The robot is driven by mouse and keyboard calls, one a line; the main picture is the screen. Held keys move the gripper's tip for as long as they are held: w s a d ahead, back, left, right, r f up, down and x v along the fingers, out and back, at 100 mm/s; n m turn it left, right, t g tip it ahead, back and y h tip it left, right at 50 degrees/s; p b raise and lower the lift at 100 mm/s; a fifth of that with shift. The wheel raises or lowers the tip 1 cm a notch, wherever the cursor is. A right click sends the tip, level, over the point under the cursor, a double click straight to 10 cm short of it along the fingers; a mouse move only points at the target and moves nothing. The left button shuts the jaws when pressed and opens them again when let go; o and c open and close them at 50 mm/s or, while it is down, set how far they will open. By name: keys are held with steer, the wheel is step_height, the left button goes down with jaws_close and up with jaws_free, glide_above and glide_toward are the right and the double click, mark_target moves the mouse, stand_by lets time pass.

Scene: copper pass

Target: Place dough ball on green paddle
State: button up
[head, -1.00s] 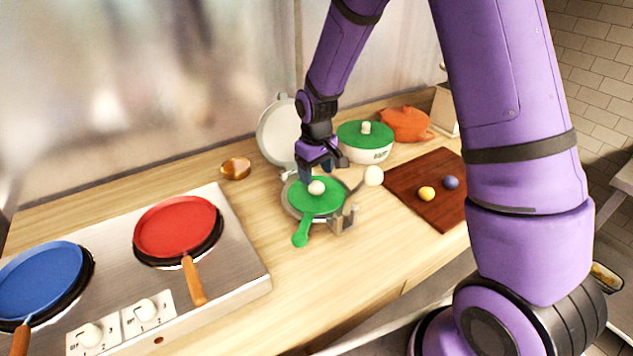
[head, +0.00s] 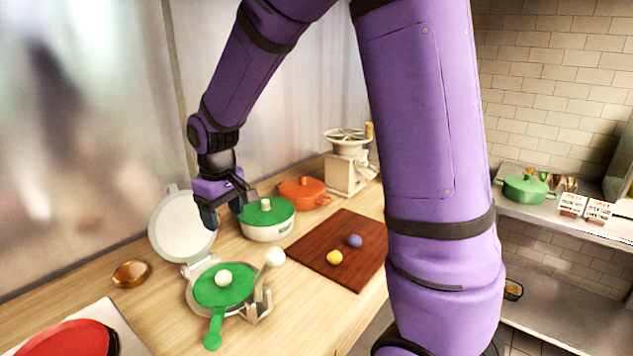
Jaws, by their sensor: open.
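The green paddle (head: 238,294) lies flat on the round base of an open press (head: 196,274), its handle pointing toward the front. A white dough ball (head: 223,278) rests on the paddle, near its middle. My gripper (head: 228,208) is open and empty. It is above and behind the paddle, between the press's raised round lid (head: 180,228) and the white pot with a green lid (head: 267,222). It is apart from the ball. A yellow ball (head: 334,258) and a dark blue ball (head: 354,241) sit on a brown board (head: 312,265).
The press's lever with a white knob (head: 274,257) sticks up right of the paddle. An orange pot (head: 303,192) and a grinder (head: 348,165) stand behind. A copper bowl (head: 131,274) and a red pan (head: 65,341) are at left. Counter in front of the press is clear.

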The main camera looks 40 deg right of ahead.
steer(key=s+d+r+m+t, duration=0.2)
steer(key=s+r, duration=0.5)
steer(key=s, duration=0.5)
steer(key=s+d+r+m+t, duration=0.1)
steer(key=s+d+r+t, duration=0.1)
steer(key=s+r, duration=0.6)
steer(key=s+d, duration=0.1)
steer(key=s, duration=0.4)
steer(key=shift+s+d+m, duration=0.15)
steer(key=shift+s+m, duration=0.15)
steer(key=shift+m, duration=0.1)
steer(key=shift+w+r, duration=0.1)
steer(key=shift+c, duration=0.7)
